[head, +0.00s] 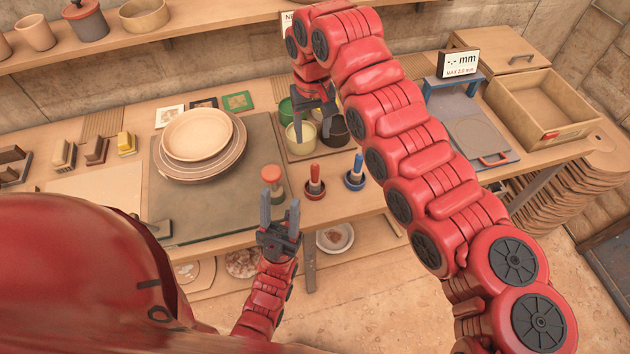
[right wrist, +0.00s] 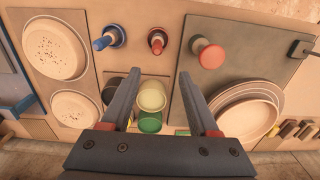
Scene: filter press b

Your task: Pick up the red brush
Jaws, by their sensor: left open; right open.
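The red brush (head: 315,180) stands upright on a small red base on the workbench; it also shows in the right wrist view (right wrist: 157,40). A similar blue one (head: 355,173) stands to its right. My right gripper (head: 316,118) is open and empty over the cups behind the brush. In the right wrist view the brush lies beyond and between its open fingertips (right wrist: 158,74), apart from them. My left gripper (head: 280,212) is open and empty near the bench's front edge, left of and nearer than the brush.
Stacked plates (head: 198,140) rest on a grey board at left. A device with a display (head: 458,64) and a wooden box (head: 543,108) are at right.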

